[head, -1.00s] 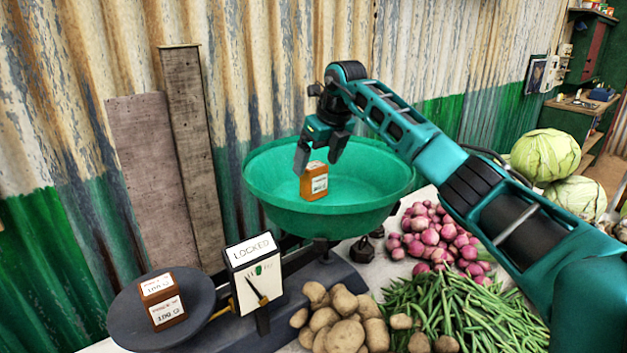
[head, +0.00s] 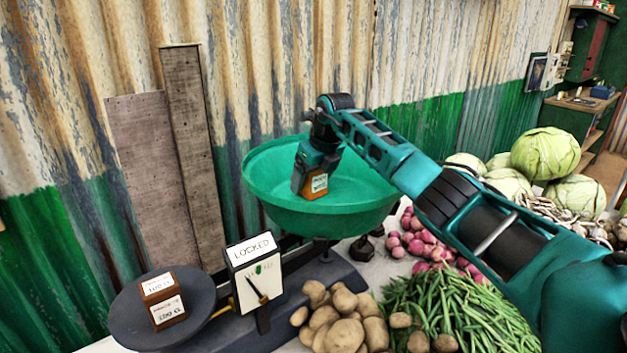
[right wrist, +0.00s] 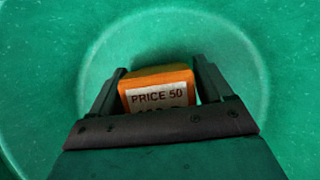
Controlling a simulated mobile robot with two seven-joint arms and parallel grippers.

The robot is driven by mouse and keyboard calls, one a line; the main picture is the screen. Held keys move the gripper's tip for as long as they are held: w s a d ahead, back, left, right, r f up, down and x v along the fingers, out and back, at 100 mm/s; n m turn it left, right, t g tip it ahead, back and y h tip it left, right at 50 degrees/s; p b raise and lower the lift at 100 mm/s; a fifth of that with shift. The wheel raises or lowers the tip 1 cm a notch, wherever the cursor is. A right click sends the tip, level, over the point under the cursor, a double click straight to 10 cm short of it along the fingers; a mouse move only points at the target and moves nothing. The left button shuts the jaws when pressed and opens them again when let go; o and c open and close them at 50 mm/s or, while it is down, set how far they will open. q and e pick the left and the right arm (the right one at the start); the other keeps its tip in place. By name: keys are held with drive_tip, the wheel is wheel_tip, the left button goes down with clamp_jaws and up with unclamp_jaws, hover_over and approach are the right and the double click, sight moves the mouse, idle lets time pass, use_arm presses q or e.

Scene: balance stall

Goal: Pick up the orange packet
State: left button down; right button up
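The orange packet (head: 317,187) stands in the green pan (head: 270,200) of the scale, with a white label on its front. My right gripper (head: 312,176) is down over it inside the pan. In the right wrist view the packet (right wrist: 158,92), its label reading "PRICE 50", sits between the two fingers of my right gripper (right wrist: 158,76). The fingers are on either side, with a narrow gap showing at the right finger, so they look open around the packet. The packet's upper part is hidden in the head view. My left gripper is not in view.
A "LOCKED" sign (head: 252,250) tops the scale's dial. Potatoes (head: 340,320), green beans (head: 450,305) and pink-red vegetables (head: 425,240) lie in front and right. A corrugated wall is behind the pan.

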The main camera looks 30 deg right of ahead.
drive_tip(key=c, duration=0.8)
drive_tip(key=shift+r, duration=0.1)
drive_tip(key=shift+c, duration=0.2)
